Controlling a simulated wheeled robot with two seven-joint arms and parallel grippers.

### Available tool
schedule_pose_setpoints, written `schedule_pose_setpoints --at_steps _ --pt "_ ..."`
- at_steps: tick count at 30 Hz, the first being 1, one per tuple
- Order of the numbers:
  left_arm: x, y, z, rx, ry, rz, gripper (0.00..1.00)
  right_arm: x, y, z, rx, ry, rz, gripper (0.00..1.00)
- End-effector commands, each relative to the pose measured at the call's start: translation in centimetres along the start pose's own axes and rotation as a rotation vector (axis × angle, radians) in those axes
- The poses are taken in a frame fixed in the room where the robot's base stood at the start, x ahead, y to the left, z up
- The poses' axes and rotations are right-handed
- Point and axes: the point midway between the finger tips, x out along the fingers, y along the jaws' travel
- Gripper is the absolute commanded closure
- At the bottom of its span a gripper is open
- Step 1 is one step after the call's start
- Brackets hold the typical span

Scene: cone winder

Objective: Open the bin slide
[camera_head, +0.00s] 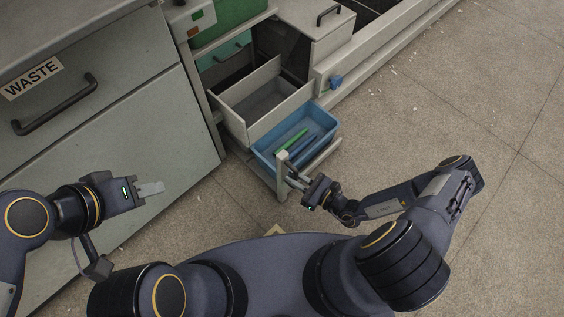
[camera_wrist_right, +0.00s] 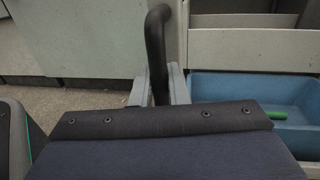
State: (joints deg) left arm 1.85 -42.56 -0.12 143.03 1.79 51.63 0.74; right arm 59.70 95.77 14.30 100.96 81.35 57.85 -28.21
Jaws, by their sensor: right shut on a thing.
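The bin slide (camera_head: 283,187) is a pale frame standing out from the machine, low in the middle of the head view. A blue bin (camera_head: 262,150) sits in it with a green and a blue stick-like thing inside; the bin also shows in the right wrist view (camera_wrist_right: 225,86). My right gripper (camera_head: 291,178) is at the slide's front end. In the right wrist view its fingers (camera_wrist_right: 159,88) are shut on a dark upright handle (camera_wrist_right: 157,45). My left gripper (camera_head: 152,188) is apart from everything, in front of the waste cabinet; its fingers show side-on, so the gap is hidden.
A grey cabinet with a drawer labelled WASTE (camera_head: 33,78) and a dark handle (camera_head: 55,105) stands at the left. A pale open compartment (camera_head: 262,100) lies behind the blue bin. A blue knob (camera_head: 335,82) sits on the machine's side. The floor at right is clear.

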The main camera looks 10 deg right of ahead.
Motion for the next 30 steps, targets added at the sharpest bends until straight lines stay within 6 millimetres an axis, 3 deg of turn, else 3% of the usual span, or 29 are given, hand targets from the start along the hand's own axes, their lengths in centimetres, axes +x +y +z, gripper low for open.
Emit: schedule_pose_setpoints --at_steps 3,9,22,23,24,27,30 --pt "-0.3 0.1 -0.2 0.000 0.000 0.000 0.64 -1.8 0.3 0.0 0.001 0.003 -0.001 1.00" --pt "-0.5 0.2 -0.2 0.000 0.000 0.000 0.64 -3.2 0.7 -0.1 -0.001 0.001 0.001 1.00" --pt "-0.5 0.2 -0.2 0.000 0.000 0.000 0.64 -3.7 0.8 -0.2 0.000 0.004 0.002 1.00" --pt "-0.5 0.2 -0.2 0.000 0.000 0.000 0.64 -3.7 0.8 -0.2 0.000 0.004 0.002 0.84" --pt "-0.5 0.2 -0.2 0.000 0.000 0.000 0.64 -3.7 0.8 -0.1 0.000 0.004 0.002 0.79" --pt "-0.5 0.2 -0.2 0.000 0.000 0.000 0.64 -3.7 0.8 -0.1 0.000 0.003 0.002 0.68" --pt "-0.5 0.2 -0.2 0.000 0.000 0.000 0.64 -3.6 0.7 -0.1 -0.001 0.002 0.001 0.68"
